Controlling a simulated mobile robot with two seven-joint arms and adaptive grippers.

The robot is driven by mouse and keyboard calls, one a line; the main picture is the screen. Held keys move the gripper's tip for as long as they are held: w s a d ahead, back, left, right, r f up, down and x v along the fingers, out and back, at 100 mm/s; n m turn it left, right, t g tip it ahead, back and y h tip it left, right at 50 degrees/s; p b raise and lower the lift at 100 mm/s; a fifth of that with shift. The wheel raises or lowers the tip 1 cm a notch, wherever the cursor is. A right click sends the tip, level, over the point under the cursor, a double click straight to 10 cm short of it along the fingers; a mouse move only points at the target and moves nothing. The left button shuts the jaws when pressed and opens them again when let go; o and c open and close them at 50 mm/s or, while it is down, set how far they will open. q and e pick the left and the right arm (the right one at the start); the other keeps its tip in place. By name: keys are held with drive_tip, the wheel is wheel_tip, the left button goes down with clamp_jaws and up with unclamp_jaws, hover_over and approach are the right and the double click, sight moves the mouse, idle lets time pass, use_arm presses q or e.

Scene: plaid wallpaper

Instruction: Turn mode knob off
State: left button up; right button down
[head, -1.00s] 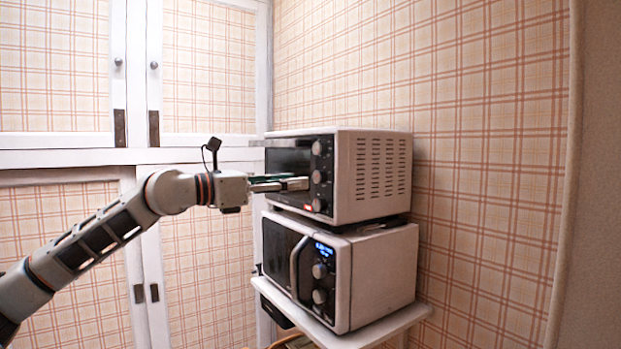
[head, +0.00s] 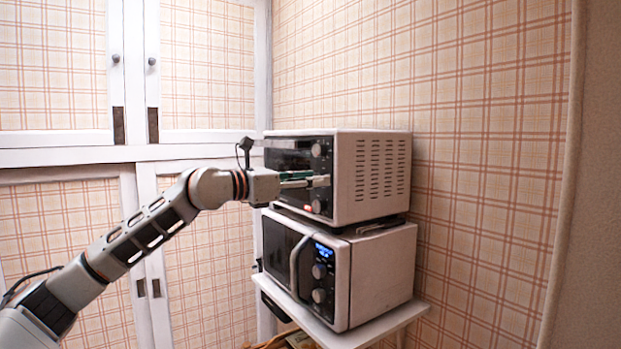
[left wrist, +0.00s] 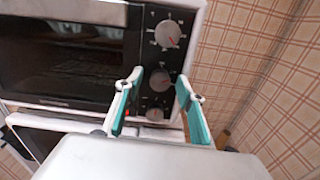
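The toaster oven (head: 372,178) stands on top of the microwave, its control panel carrying three round knobs in a column. The top knob (head: 318,150) and bottom knob (head: 318,206) show in the head view; my gripper hides the middle one. In the left wrist view are the top knob (left wrist: 168,34), the middle knob (left wrist: 160,80) and part of the bottom knob (left wrist: 155,114). Labels are unreadable. My left gripper (head: 322,181) is at the panel, its fingers open (left wrist: 160,84) either side of the middle knob; contact cannot be told. My right gripper is out of view.
The microwave (head: 382,268) with a lit display sits below on a white shelf (head: 375,334). White cabinets with plaid panels (head: 205,70) stand behind on the left. The plaid wall (head: 470,180) is close behind and right of the ovens.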

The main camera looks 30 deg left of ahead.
use_arm(q)
clamp_jaws()
drive_tip(key=shift+n, duration=0.3)
drive_tip(key=shift+n+b, duration=1.05)
drive_tip(key=shift+n, duration=4.55)
drive_tip(key=shift+a, duration=0.1)
